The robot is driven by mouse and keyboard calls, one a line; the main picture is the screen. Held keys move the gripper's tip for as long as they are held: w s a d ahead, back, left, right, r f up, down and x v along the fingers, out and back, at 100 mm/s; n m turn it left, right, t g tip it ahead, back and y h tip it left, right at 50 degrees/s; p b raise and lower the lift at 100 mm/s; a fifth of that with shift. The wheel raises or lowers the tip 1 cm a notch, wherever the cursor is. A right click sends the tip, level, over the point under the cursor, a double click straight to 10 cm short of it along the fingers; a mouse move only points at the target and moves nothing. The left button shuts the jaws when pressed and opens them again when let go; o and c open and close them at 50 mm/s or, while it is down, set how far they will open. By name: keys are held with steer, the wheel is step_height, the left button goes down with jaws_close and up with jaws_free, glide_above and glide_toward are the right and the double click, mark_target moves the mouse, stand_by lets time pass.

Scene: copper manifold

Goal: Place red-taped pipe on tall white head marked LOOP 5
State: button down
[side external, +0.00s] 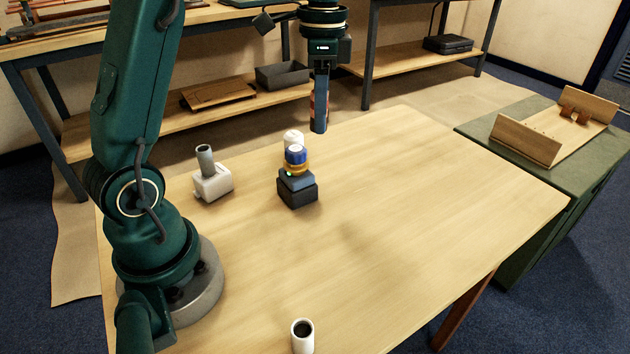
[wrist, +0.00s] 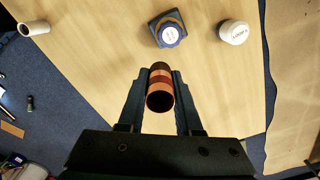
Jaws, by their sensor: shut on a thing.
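My gripper (wrist: 160,88) is shut on a short copper pipe (wrist: 159,101) with a red tape band, seen nearly end-on in the wrist view. In the side view my gripper (side external: 319,128) hangs above the table, fingers down; a sliver of the pipe (side external: 312,105) shows beside them. A white round head (wrist: 234,32) with small dark lettering, seemingly LOOP 5, stands ahead and right in the wrist view. In the side view a white head (side external: 292,136) shows partly hidden behind a blue-topped unit (side external: 295,155). The pipe is apart from both.
The blue-topped unit (wrist: 169,33) has a yellow ring and dark square base. A white block (side external: 212,184) holds an upright grey tube (side external: 205,158). An open white cylinder (side external: 302,335) stands at the front. The table's right side is clear. A wooden cradle (side external: 555,130) sits on a green cabinet.

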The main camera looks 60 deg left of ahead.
steer(key=s+a+r+n, duration=0.1)
steer(key=s+a+n, duration=0.15)
steer(key=a, duration=0.75)
steer(key=s+a+r+n, duration=0.1)
steer(key=s+a, duration=0.3)
steer(key=a, duration=0.6)
glide_above(294, 134)
steer(key=shift+n, duration=0.25)
step_height(294, 134, down, 7)
steer(key=shift+f, duration=2.1)
steer(key=shift+f, duration=0.15)
steer(key=c, duration=0.6)
jaws_free()
